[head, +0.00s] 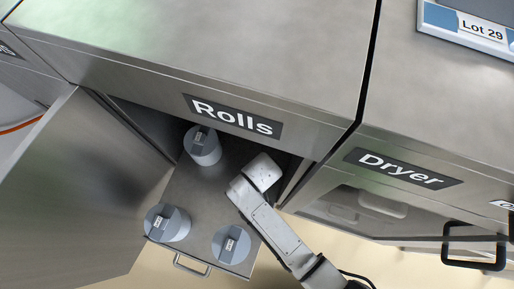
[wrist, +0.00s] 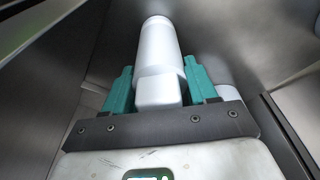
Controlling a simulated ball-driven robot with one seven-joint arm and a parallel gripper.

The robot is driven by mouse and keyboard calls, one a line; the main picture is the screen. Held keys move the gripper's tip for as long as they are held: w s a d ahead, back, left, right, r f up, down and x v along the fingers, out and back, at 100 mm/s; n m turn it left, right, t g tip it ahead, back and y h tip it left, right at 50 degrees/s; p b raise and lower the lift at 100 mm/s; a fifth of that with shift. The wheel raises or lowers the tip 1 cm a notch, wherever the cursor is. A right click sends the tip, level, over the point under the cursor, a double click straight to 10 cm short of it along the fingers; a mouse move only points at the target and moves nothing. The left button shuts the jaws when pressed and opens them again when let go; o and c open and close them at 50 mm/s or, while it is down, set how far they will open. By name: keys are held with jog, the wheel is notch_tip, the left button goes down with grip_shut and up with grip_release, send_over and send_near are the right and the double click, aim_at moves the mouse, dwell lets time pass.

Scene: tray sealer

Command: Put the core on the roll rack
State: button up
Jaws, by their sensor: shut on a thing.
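The core (wrist: 157,48) is a white cylinder in the wrist view, with a blockier near part between my gripper's teal fingers. My gripper (wrist: 159,75) is shut on it. In the head view my gripper end is hidden under my grey arm, inside the right part of the open Rolls bay, and the core does not show. The roll rack (head: 206,189) is a pulled-out grey shelf with a front handle. Three grey-blue rolls stand on it: one at the back (head: 203,150), one front left (head: 172,225), one front right (head: 232,246). I cannot tell whether the core touches the rack.
The Rolls cabinet's open door (head: 85,190) stands to the left of the rack. The Dryer front (head: 400,195) with its black handle is to the right. A pale object (wrist: 228,93) shows behind my right finger. The steel counter overhangs the bay.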

jog(key=o, duration=1.2)
jog(key=shift+c, duration=0.2)
jog(key=shift+c, duration=0.5)
jog(key=shift+c, duration=1.1)
jog(key=shift+r+p, duration=3.55)
jog(key=shift+p, duration=0.1)
jog(key=shift+f, duration=0.1)
